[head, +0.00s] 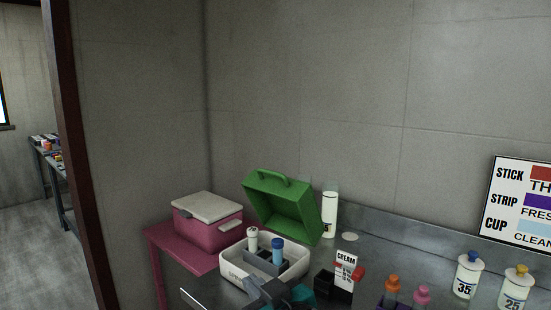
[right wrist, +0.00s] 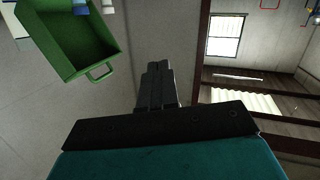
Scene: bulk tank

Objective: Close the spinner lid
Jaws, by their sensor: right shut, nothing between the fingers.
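The spinner is a white box (head: 232,267) on the steel bench, with a grey rack inside holding a white-capped tube (head: 252,240) and a blue-capped tube (head: 277,250). Its green lid (head: 283,200) stands open, tilted back behind the box, with a handle on its outer side. In the right wrist view the lid (right wrist: 72,45) shows its hollow inside at upper left. My right gripper (head: 254,284) is in front of the box and hides part of its front. Its fingers (right wrist: 158,68) are shut and empty, apart from the lid. My left gripper is not in view.
A pink cooler (head: 207,228) with a pale lid stands on a pink side table left of the spinner. A white bottle (head: 330,214) stands right of the lid. A black holder with a CREAM card (head: 346,262) and several bottles are further right.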

